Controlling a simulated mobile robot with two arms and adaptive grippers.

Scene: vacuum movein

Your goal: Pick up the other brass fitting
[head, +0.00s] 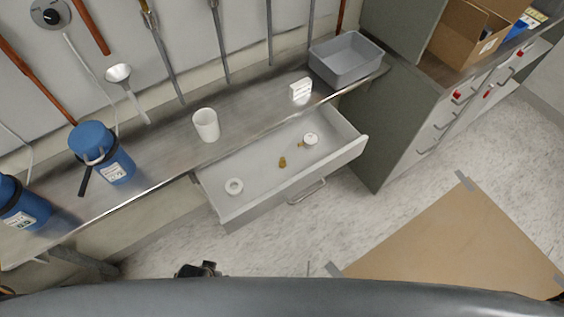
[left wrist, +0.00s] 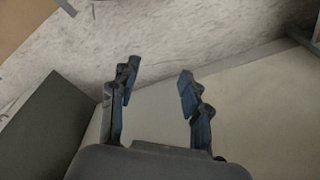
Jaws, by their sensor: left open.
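A brass fitting (head: 282,161) lies on the floor of the open drawer (head: 258,168), near its middle. A smaller brass-coloured piece (head: 300,145) lies close to a white round item (head: 310,139) farther right in the drawer; its shape is too small to make out. My left gripper (left wrist: 158,84) is open, with nothing between its fingers, in the left wrist view. No brass fitting shows in that view. A dark part of mine (head: 198,270) shows low in the head view, in front of the drawer and apart from it. My right gripper cannot be made out.
A white ring (head: 234,186) lies in the drawer's left end. The counter above holds a white cup (head: 206,125), a small white block (head: 300,90), a grey bin (head: 346,60) and blue vessels (head: 103,152). A cabinet (head: 393,110) stands right of the drawer. Cardboard (head: 450,245) covers some floor.

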